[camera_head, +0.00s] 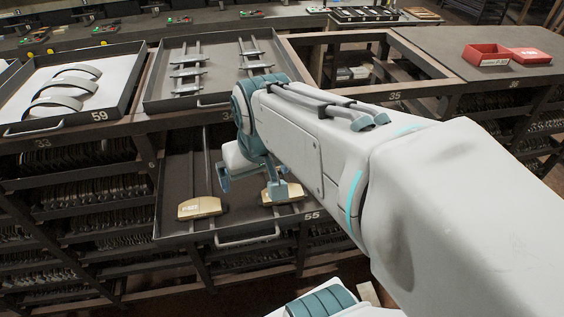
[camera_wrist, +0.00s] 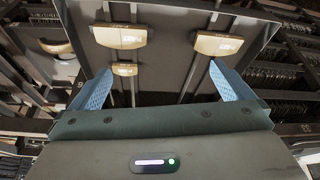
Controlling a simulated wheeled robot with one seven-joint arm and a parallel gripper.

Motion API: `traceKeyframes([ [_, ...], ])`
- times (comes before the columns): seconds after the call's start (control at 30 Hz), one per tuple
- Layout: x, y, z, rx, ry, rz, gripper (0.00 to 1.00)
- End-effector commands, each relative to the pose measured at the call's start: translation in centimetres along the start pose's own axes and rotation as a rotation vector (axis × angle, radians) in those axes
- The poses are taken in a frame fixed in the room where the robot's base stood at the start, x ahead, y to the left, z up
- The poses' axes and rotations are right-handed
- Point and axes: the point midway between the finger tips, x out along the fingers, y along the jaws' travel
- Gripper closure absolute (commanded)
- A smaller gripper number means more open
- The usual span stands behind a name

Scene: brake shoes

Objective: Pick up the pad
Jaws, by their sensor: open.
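Two tan brake pads lie on the dark tray (camera_head: 180,172) numbered 55. The left pad (camera_head: 199,207) is in plain view near the tray's front. The right pad (camera_head: 291,191) is partly hidden behind a finger of my gripper (camera_head: 250,182). In the wrist view, two larger pads show at the top, one left of centre (camera_wrist: 121,36) and one to the right (camera_wrist: 218,44). A smaller tan piece (camera_wrist: 124,69) lies below the left one. My gripper's blue fingers (camera_wrist: 162,88) are wide apart with nothing between them. I cannot tell its exact height above the pads.
Tray 59 (camera_head: 125,90) with curved shoes and a tray with metal pieces (camera_head: 188,72) stand behind. A red box (camera_head: 487,55) is on the right worktop. Shelves of stacked parts (camera_head: 80,190) flank tray 55. Thin rods run along its floor.

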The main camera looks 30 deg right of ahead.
Motion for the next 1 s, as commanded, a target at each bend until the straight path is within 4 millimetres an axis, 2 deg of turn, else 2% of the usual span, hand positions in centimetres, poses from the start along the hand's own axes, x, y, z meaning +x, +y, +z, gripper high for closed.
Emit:
traceKeyframes([
  [0.03, 1.7, 1.2, -1.3, 0.037, 0.002, 0.014, 0.00],
  [0.1, 2.7, 2.9, -3.4, 0.079, 0.010, 0.030, 0.00],
  [0.2, 4.0, 5.2, -5.8, 0.130, 0.021, 0.047, 0.00],
  [0.33, 5.0, 7.4, -7.7, 0.172, 0.033, 0.059, 0.00],
  [0.47, 6.0, 8.3, -8.5, 0.187, 0.035, 0.063, 0.00],
  [0.8, 12.2, 8.7, -8.7, 0.184, 0.034, 0.063, 0.00],
  [1.0, 13.6, 8.8, -8.7, 0.184, 0.037, 0.063, 0.00],
])
